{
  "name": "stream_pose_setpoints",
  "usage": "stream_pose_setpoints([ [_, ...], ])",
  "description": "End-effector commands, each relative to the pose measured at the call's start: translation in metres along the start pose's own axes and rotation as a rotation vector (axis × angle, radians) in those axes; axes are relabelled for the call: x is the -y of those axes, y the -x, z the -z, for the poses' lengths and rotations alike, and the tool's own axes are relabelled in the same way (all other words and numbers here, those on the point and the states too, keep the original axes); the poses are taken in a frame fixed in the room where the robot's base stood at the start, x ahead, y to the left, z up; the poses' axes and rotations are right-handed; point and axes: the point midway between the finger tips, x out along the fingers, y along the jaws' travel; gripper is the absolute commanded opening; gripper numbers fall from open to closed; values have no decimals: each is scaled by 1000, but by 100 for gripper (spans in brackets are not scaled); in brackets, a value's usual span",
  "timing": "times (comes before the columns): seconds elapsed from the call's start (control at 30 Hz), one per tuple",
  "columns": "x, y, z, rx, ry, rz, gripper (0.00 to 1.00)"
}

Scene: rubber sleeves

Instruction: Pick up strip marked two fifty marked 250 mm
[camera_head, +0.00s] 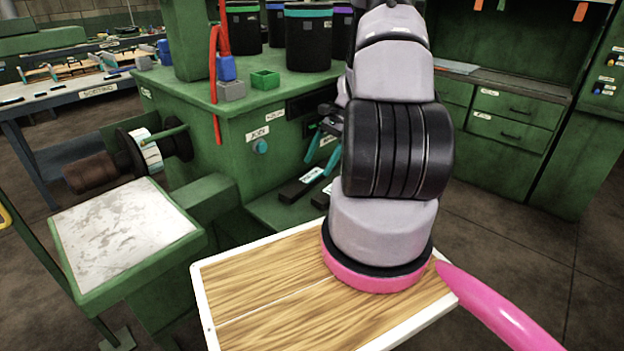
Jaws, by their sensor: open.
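Two dark strips with white labels lie side by side on a low green ledge of the machine: a left strip (301,186) and a right strip (322,199). The label print is too small to read, so I cannot tell which is marked 250 mm. My gripper (320,160) has two teal fingers spread apart, pointing down, with nothing seen between them. It appears above the strips, near their far ends. My arm hides part of the gripper and the area to the right of the strips.
The green machine (235,128) stands behind and left of the strips, with black bins (308,38), a small green box (265,79) and a red hanging strip (214,85). A grey-topped stand (120,235) is at left. Green drawers (508,120) stand at back right. Open floor lies right.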

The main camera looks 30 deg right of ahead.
Motion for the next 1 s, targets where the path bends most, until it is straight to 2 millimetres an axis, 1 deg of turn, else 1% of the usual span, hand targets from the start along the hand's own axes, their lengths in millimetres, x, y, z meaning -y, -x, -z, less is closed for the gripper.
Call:
stream_pose_setpoints([
  [0.03,-2,-10,0,5,-2,-3,100],
  [0.2,-1,-31,1,3,0,-1,100],
  [0.3,-1,-36,1,1,0,0,100],
  [0.5,-1,-36,1,0,0,0,100],
  [0.57,-1,-36,1,0,0,0,77],
  [0.6,-1,-36,1,0,0,0,61],
  [0.67,-1,-36,1,0,0,0,38],
  [0.7,-1,-36,1,0,0,0,23],
  [0.73,-1,-36,1,0,0,0,12],
  [0.77,-1,-36,1,0,0,0,7],
  [1.0,-1,-35,0,0,0,0,7],
])
